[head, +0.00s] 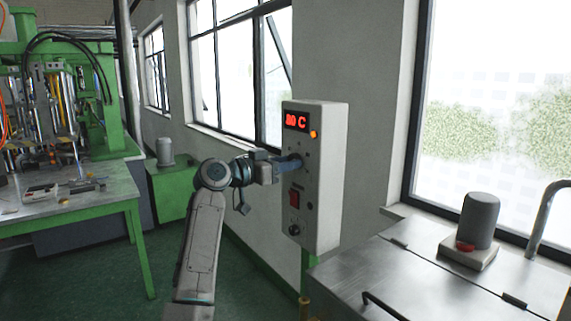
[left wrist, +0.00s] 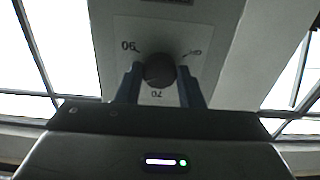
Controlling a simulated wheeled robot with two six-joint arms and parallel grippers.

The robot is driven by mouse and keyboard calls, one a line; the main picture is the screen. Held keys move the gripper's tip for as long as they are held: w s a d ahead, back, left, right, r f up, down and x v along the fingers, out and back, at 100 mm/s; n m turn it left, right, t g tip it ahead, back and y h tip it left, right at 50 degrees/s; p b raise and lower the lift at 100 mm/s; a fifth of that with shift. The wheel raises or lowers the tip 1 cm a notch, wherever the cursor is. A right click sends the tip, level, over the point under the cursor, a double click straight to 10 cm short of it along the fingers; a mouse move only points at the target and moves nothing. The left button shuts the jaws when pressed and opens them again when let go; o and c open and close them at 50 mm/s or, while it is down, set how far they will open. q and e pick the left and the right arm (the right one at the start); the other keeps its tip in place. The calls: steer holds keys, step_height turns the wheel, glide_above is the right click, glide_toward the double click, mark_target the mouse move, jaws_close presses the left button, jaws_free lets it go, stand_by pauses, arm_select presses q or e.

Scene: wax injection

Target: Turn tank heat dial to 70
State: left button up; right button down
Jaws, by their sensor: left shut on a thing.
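The heat dial is a dark round knob (left wrist: 159,70) on a pale scale plate in the left wrist view. The plate shows 90 at the left, 70 below and an unclear mark at the right. My left gripper (head: 293,163) reaches the front of the grey control box (head: 325,190) and hides the dial in the head view. Its two fingers (left wrist: 160,82) stand on either side of the knob, shut on it. The box's red display (head: 297,122) shows a number and C; it looks like 80, but the first digit is unclear. My right gripper is not in view.
A red switch (head: 294,198) and a small black knob (head: 294,229) sit lower on the box. A metal-topped tank (head: 400,270) stands at the right, with a grey cylinder (head: 480,220) on it. A green-framed bench (head: 90,205) is at the left.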

arm_select(q)
steer(key=shift+n, duration=0.3)
steer(key=n+p, duration=0.4)
steer(key=n, duration=0.6)
steer(key=shift+n, duration=0.4)
stand_by(0.3)
steer(key=o, duration=1)
steer(key=shift+c, duration=0.2)
